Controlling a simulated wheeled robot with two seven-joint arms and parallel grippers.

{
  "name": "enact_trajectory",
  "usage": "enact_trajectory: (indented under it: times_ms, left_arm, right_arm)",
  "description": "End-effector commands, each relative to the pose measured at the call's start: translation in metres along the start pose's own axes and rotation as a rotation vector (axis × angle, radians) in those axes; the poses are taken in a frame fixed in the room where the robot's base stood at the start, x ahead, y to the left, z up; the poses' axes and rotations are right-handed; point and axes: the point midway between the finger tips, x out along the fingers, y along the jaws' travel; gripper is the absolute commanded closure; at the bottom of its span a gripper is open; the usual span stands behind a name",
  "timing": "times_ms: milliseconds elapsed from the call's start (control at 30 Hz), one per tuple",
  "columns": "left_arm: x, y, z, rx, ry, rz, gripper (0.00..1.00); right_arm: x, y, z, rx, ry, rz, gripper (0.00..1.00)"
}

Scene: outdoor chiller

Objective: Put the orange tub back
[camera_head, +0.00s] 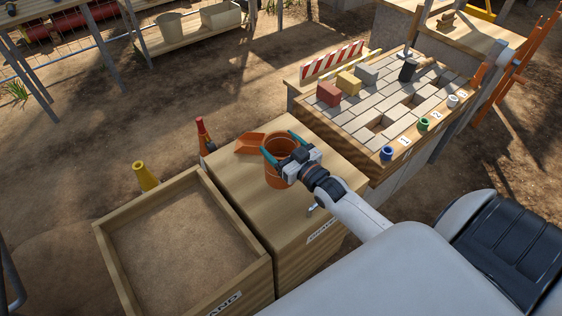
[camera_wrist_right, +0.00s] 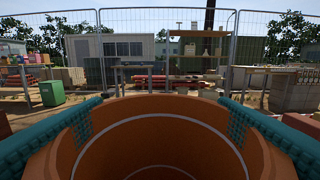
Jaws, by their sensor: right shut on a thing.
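The orange tub (camera_head: 279,178) is upright at the wooden box top (camera_head: 237,187) in the middle of the head view. My right gripper (camera_head: 282,145) is shut on the tub, with its teal fingers on opposite sides of the rim. In the right wrist view the tub (camera_wrist_right: 165,108) fills the lower middle, its round inside open to the camera and looking empty. A teal finger (camera_wrist_right: 240,125) lies along each side of it. I cannot tell whether the tub's base touches the box top. My left gripper is not in view.
An orange scoop (camera_head: 250,143) lies just left of the tub. A paver table (camera_head: 371,162) with coloured blocks and cups is at the right.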

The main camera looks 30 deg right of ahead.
Motion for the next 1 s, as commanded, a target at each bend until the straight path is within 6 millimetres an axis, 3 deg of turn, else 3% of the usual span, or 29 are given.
enact_trajectory:
  times_ms: [433, 867, 900, 1000]
  left_arm:
    - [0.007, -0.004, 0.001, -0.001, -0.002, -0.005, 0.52]
    - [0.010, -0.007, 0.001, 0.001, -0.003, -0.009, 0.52]
    - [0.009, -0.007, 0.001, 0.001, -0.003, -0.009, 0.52]
    - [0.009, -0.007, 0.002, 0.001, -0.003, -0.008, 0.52]
  right_arm:
    - [0.000, 0.001, -0.057, -0.002, -0.001, 0.000, 0.90]
    - [0.000, 0.001, -0.065, -0.002, -0.002, 0.001, 0.90]
    - [0.000, 0.001, -0.065, -0.002, -0.001, 0.001, 0.17]
    - [0.000, 0.001, -0.064, -0.002, -0.001, 0.001, 0.00]
